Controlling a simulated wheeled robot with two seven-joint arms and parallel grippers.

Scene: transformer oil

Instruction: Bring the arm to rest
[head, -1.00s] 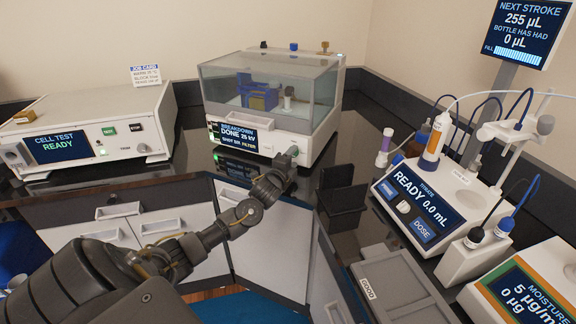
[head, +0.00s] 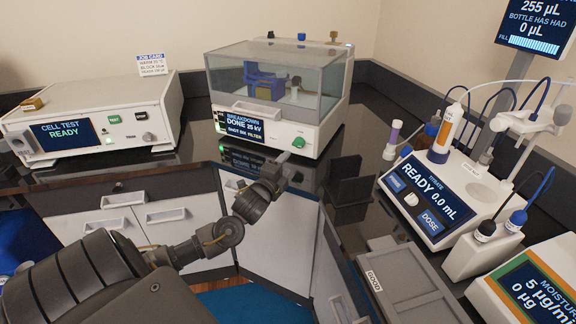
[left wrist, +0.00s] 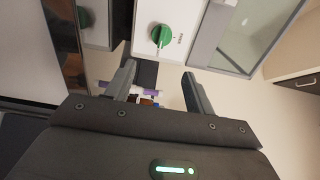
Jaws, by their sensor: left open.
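My left arm reaches in from the lower left of the head view. Its gripper (head: 279,163) is in front of the breakdown tester (head: 228,125), below and left of the tester's green knob (head: 298,142). In the left wrist view the two fingers (left wrist: 160,88) stand apart with nothing held between them. The green knob (left wrist: 162,38) shows there beyond the fingertips, apart from them. The tester's screen reads DONE 25 kV, and its clear lid looks closed over a blue part (head: 262,82). My right gripper is not in view.
The cell test unit (head: 95,118) stands at the left. Black upright pieces (head: 349,190) and a grey lidded tray (head: 410,285) lie between. Cabinets (head: 180,228) are below.

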